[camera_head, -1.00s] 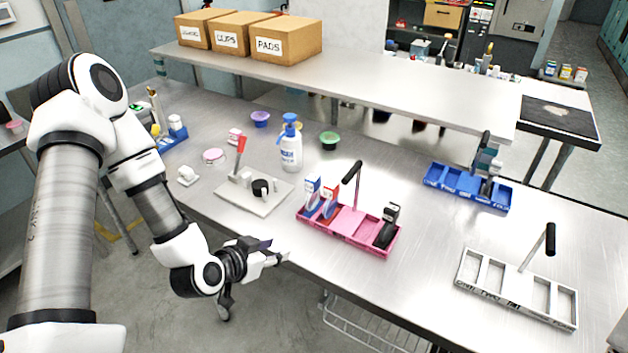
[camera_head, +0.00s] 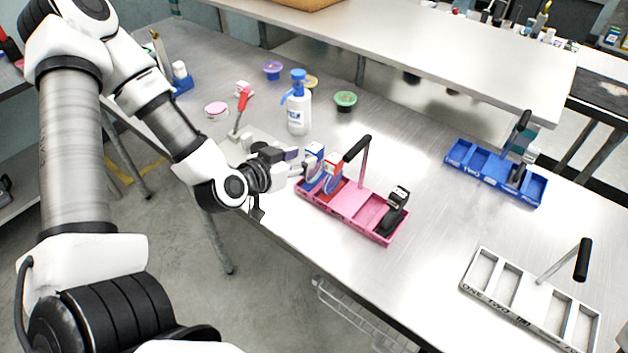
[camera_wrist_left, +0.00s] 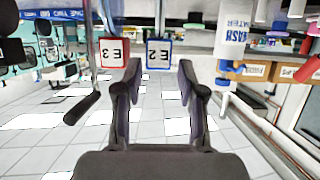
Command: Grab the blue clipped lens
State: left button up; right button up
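The blue clipped lens (camera_head: 313,160) stands upright in the left end of the pink tray (camera_head: 366,226). Its blue-edged tag, reading E2 upside down, shows in the left wrist view (camera_wrist_left: 159,53). A red clipped lens (camera_head: 332,172) with an E3 tag stands right beside it and also shows in the left wrist view (camera_wrist_left: 113,53). My left gripper (camera_head: 298,163) is just left of the blue lens, pointing at it. In the left wrist view its two fingers (camera_wrist_left: 157,80) are apart with nothing between them, and the blue tag lies beyond the gap. My right gripper is not in view.
The pink tray has a black upright handle (camera_head: 357,148) and a black item (camera_head: 394,212) at its right end. A blue-capped bottle (camera_head: 299,110) stands behind my left gripper. A blue tray (camera_head: 493,175) and a white tray (camera_head: 532,302) lie to the right, with clear table between.

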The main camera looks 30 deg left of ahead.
aim_at(321, 157)
pick_arm(q)
jog(key=f, duration=0.1)
jog(key=f+b, duration=0.1)
jog(key=f, duration=0.1)
jog(key=shift+w+f, duration=0.25)
jog(key=w, duration=0.3)
jog(key=shift+w+d+f+b, duration=0.1)
jog(key=shift+d+f+b, duration=0.1)
jog(key=shift+b, duration=0.2)
jog(key=shift+w+d+f, duration=0.1)
jog(key=shift+w, duration=0.55)
jog(key=shift+x, duration=1.25)
jog(key=shift+w+f, duration=0.25)
jog(key=shift+w, duration=0.2)
jog(key=shift+s+r, duration=0.15)
jog(key=shift+s, duration=0.1)
grip_shut()
jog(key=shift+w, duration=0.1)
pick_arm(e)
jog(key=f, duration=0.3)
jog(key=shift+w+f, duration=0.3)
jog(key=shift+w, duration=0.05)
